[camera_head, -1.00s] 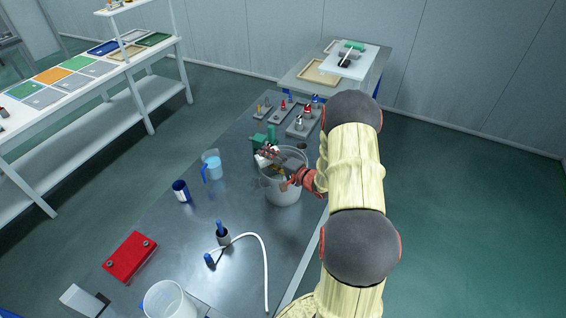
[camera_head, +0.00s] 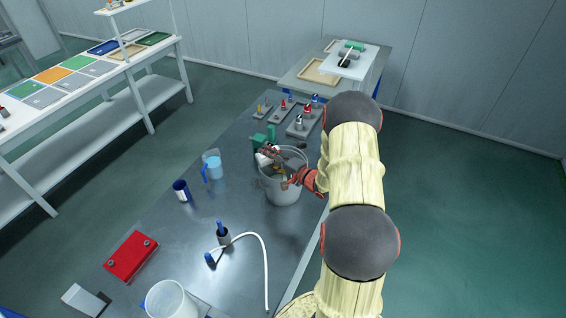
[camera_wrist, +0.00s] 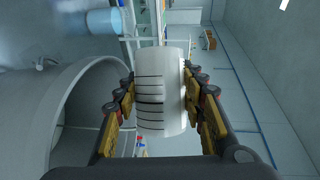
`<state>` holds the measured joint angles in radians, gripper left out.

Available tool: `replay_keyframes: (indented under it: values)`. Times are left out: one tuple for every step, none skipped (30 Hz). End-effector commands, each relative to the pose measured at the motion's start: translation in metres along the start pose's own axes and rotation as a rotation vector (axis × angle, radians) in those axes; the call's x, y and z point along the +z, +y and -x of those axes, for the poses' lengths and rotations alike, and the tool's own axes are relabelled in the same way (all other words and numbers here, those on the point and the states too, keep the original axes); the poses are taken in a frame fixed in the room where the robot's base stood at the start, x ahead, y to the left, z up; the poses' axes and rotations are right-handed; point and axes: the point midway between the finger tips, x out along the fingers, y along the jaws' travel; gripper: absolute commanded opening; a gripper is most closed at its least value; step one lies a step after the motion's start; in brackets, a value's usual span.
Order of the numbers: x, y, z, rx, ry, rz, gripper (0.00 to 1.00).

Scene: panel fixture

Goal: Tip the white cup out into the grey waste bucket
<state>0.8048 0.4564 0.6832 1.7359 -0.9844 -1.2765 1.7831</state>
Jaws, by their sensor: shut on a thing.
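The white cup (camera_wrist: 155,95), marked with black lines, sits between the fingers of my gripper (camera_wrist: 165,105) in the wrist view. My gripper is shut on its sides. The grey waste bucket (camera_head: 283,192) stands on the metal table in the head view. Its wide rounded wall (camera_wrist: 35,115) fills the left of the wrist view, beside the cup. In the head view my gripper (camera_head: 280,160) is over the bucket's mouth, and a small white part of the cup (camera_head: 262,159) shows near the far left rim. The cup's mouth and contents cannot be made out.
A green device (camera_head: 264,140) stands just behind the bucket. A light blue jug (camera_head: 212,169) and a dark blue cup (camera_head: 181,191) stand to the left. Blocks with small fittings (camera_head: 303,122) are at the far end. The tabletop (camera_head: 180,240) left of the bucket has free room.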

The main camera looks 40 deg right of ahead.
Motion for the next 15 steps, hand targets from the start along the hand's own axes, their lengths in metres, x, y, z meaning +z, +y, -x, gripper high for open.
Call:
replay_keyframes:
  values:
    - [-0.0003,-0.0005,0.0001,-0.002,0.0,-0.004,0.07]
    - [-0.0003,-0.0006,0.0002,-0.003,-0.001,-0.007,0.07]
    - [-0.0004,-0.0008,0.0003,-0.004,-0.001,-0.01,0.07]
    - [-0.0004,-0.0009,0.0003,-0.005,-0.002,-0.012,0.07]
    - [-0.0005,-0.001,0.0004,-0.006,-0.002,-0.015,0.07]
    - [-0.0006,-0.0012,0.0005,-0.008,-0.002,-0.018,0.07]
    - [-0.0006,-0.0013,0.0005,-0.009,-0.003,-0.02,0.07]
    - [-0.0007,-0.0015,0.0006,-0.01,-0.003,-0.023,0.07]
    - [-0.0007,-0.0016,0.0007,-0.011,-0.004,-0.026,0.07]
    - [-0.0008,-0.0018,0.0007,-0.012,-0.004,-0.028,0.07]
    - [-0.0008,-0.0019,0.0008,-0.013,-0.004,-0.03,0.07]
    - [-0.0009,-0.0021,0.0009,-0.014,-0.005,-0.033,0.07]
    - [-0.0011,-0.0022,0.0009,-0.015,-0.005,-0.036,0.07]
    - [-0.0012,-0.0023,0.001,-0.016,-0.005,-0.039,0.07]
    - [-0.0013,-0.0024,0.0011,-0.017,-0.006,-0.042,0.07]
